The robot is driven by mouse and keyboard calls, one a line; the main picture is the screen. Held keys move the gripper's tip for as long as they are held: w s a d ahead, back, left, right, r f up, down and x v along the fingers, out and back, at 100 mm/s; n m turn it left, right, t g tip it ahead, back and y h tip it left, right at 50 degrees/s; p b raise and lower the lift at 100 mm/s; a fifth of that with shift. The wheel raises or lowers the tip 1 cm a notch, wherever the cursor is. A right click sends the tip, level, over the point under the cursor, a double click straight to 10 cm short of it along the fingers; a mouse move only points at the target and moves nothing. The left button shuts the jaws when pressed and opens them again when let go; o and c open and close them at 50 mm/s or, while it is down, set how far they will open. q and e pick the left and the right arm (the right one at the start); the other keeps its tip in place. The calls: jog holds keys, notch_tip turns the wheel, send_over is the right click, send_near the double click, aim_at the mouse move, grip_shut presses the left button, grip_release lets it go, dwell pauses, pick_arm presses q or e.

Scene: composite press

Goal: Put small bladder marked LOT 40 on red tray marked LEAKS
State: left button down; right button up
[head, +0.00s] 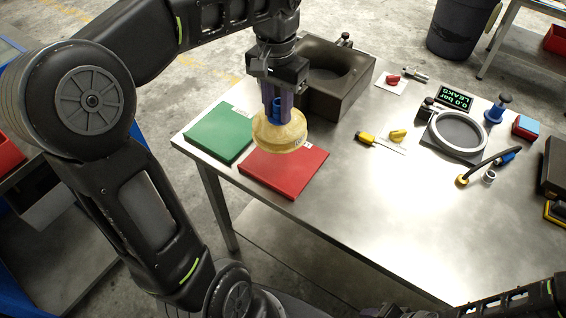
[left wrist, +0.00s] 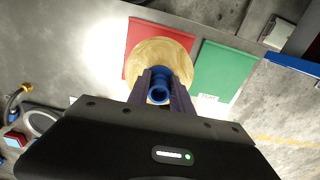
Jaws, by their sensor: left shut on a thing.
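The bladder (head: 279,134) is a yellowish, round, flattened piece with a blue neck on top. My left gripper (head: 277,100) is shut on the blue neck and holds the bladder over the left part of the red tray (head: 292,175). In the left wrist view the bladder (left wrist: 178,52) overlaps the red tray (left wrist: 150,30), with the blue neck (left wrist: 159,88) between the fingers. Whether it touches the tray I cannot tell. A small label shows at its right edge, too small to read.
A green tray (head: 219,133) lies left of the red one. A dark mould block (head: 338,95) stands behind. The table's front middle is clear.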

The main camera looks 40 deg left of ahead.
aim_at(281, 129)
pick_arm(q)
jog(key=shift+d+r, duration=0.35)
jog(key=shift+d, duration=0.15)
jog(key=shift+f, duration=0.15)
notch_tip(281, 129, down, 6)
jog(key=shift+f, duration=0.1)
jog(key=shift+f, duration=1.8)
jog(key=shift+f, duration=0.15)
jog(key=c, duration=1.1)
grip_release()
jog(key=shift+c, duration=0.2)
